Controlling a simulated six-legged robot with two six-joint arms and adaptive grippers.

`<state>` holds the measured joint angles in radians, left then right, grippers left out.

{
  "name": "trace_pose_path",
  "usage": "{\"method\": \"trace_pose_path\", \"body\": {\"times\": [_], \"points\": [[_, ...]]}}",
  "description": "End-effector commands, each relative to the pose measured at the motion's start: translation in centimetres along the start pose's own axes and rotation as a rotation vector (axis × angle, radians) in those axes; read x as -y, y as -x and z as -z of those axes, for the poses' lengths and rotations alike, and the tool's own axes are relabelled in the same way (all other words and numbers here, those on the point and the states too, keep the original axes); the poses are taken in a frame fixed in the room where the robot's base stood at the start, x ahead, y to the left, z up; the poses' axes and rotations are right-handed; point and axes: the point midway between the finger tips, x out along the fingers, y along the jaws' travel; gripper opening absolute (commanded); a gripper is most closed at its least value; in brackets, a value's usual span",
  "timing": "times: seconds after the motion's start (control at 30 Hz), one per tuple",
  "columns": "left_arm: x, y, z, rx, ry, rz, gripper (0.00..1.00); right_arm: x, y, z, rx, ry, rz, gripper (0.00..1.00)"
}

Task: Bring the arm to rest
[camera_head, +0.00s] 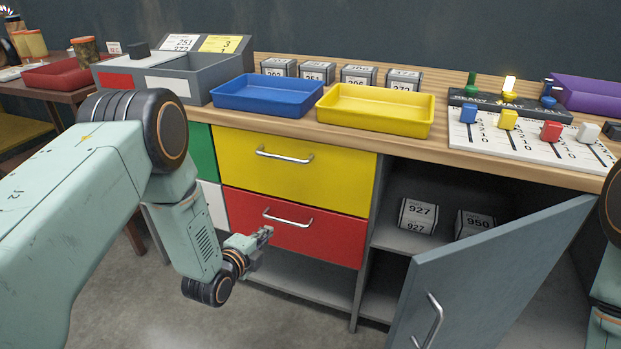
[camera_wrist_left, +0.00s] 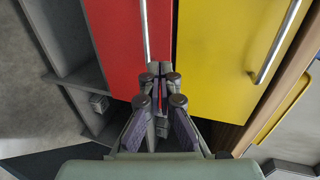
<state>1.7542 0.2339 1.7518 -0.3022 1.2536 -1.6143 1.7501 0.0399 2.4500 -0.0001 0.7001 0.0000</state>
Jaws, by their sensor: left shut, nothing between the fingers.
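My left arm comes in from the left in the head view and bends down in front of the cabinet. My left gripper (camera_head: 264,234) is shut and empty, in front of the red drawer (camera_head: 330,240) near its lower left part. In the left wrist view the gripper's fingers (camera_wrist_left: 160,78) are together, pointing at the red drawer (camera_wrist_left: 112,45) and its handle (camera_wrist_left: 144,30). I cannot tell the exact gap to the handle. Part of my right arm (camera_head: 607,270) shows at the right edge; its gripper is out of view.
The grey cabinet door (camera_head: 490,270) stands open at the right, with boxes marked 927 (camera_head: 417,215) and 950 (camera_head: 474,223) on the shelf inside. The yellow drawer (camera_head: 300,180) is shut. A blue tray (camera_head: 268,110) and yellow tray (camera_head: 375,125) stand on the wooden top.

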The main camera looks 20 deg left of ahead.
Motion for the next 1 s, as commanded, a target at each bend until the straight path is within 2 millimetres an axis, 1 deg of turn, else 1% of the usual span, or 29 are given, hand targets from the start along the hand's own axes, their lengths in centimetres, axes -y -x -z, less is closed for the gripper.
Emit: {"method": "trace_pose_path", "body": {"times": [0.13,0.2,0.27,0.37,0.4,0.47,0.5,0.57,0.6,0.67,0.7,0.77,0.8,0.87,0.9,0.97,1.0], "points": [[-0.1,0.1,0.0,0.0,0.047,-0.003,0.0,0.0,-0.1,0.0,0.0,0.0,0.0,0.4],[-0.5,0.1,-0.1,0.003,0.13,-0.02,0.0,0.0,-0.1,0.0,0.0,0.0,0.0,0.4],[-1.4,0.4,-0.1,0.015,0.238,-0.055,0.0,0.0,-0.1,0.0,0.0,0.0,0.0,0.4],[-4.2,1.9,0.1,0.058,0.461,-0.156,0.0,0.0,-0.1,0.0,0.0,0.0,0.0,0.4],[-5.5,2.9,0.4,0.081,0.551,-0.203,0.0,0.0,0.0,0.0,0.0,0.0,0.0,0.4],[-7.4,4.4,0.9,0.125,0.684,-0.275,0.0,0.0,0.1,0.0,0.0,0.0,0.0,0.4],[-8.7,5.6,1.4,0.159,0.772,-0.323,0.0,0.0,0.1,0.0,0.0,0.0,0.0,0.4],[-10.6,7.7,2.1,0.22,0.901,-0.396,0.0,0.0,0.3,0.0,0.0,0.0,0.0,0.4],[-11.9,9.3,2.6,0.268,0.983,-0.449,0.0,0.0,0.4,0.0,0.0,0.0,0.0,0.4],[-13.7,11.9,3.4,0.352,1.105,-0.523,0.0,0.0,0.6,0.0,0.0,0.0,0.0,0.4],[-14.8,13.9,4.0,0.415,1.182,-0.571,0.0,0.0,0.7,0.0,0.0,0.0,0.0,0.4],[-16.4,17.3,4.9,0.524,1.29,-0.645,0.0,0.0,1.0,0.0,0.0,0.0,0.0,0.4],[-17.2,19.8,5.5,0.606,1.354,-0.691,0.0,0.0,1.2,0.0,0.0,0.0,0.0,0.4],[-18.2,23.4,6.2,0.727,1.431,-0.75,0.0,0.0,1.5,0.0,0.0,0.0,0.0,0.4],[-18.7,25.8,6.7,0.804,1.467,-0.785,0.0,0.0,1.7,0.0,0.0,0.0,0.0,0.4],[-19.1,29.1,7.2,0.906,1.499,-0.827,0.0,0.0,2.0,0.0,0.0,0.0,0.0,0.4],[-19.1,31.1,7.5,0.961,1.508,-0.852,0.0,0.0,2.1,0.0,0.0,0.0,0.0,0.4]]}}
